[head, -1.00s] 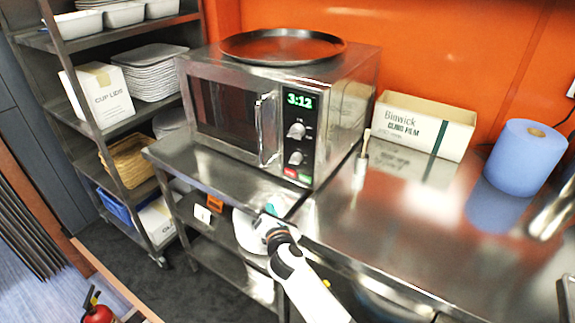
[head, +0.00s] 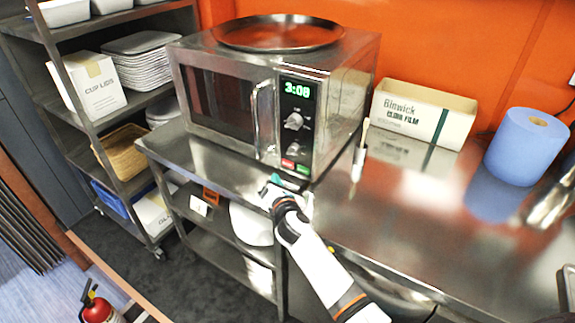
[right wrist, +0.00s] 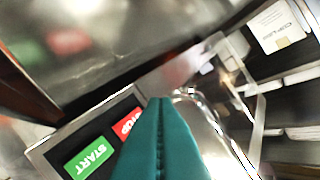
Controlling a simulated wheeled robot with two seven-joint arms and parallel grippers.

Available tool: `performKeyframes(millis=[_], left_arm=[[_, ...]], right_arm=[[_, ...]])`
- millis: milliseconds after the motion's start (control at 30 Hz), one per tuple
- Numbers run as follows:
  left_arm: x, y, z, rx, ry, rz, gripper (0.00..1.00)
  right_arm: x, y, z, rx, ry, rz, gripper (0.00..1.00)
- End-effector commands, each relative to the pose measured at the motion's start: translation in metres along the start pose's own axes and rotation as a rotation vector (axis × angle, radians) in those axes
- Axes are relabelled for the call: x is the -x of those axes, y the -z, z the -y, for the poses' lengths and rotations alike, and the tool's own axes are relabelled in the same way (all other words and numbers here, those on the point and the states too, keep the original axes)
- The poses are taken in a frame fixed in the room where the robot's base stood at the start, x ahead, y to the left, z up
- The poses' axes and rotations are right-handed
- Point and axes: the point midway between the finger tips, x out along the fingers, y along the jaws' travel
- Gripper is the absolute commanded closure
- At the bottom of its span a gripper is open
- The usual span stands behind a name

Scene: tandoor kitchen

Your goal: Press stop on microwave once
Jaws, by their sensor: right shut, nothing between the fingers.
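The steel microwave (head: 330,100) stands on the shelf unit with its door shut, and its green display (head: 297,89) reads about 3:08. The red stop button (head: 288,164) is at the lower left of its control panel, beside the green start button (head: 303,169). My right gripper (head: 274,180) is shut and empty, just in front of and below the stop button. In the right wrist view, its teal fingers (right wrist: 160,104) partly cover the red STOP button (right wrist: 127,121), with START (right wrist: 88,157) to the left. I cannot tell whether they touch. My left gripper is not in view.
A round dark tray (head: 278,33) lies on top of the microwave. The door handle (head: 264,118) sticks out left of the panel.

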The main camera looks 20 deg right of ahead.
Motion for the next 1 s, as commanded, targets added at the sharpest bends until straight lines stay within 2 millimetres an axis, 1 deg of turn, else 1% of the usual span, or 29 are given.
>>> performKeyframes(millis=[100,333,633,1000], left_arm=[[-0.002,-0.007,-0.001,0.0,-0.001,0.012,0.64],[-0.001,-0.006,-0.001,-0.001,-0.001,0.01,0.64],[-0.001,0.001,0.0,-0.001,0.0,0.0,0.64],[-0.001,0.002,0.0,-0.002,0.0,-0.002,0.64]], right_arm=[[-0.012,0.009,-0.009,0.003,0.0,-0.002,1.0],[-0.025,0.018,-0.018,0.002,0.001,0.0,1.0],[-0.028,0.02,-0.021,0.0,0.001,0.001,1.0],[-0.028,0.02,-0.02,0.0,0.0,0.0,1.0]])
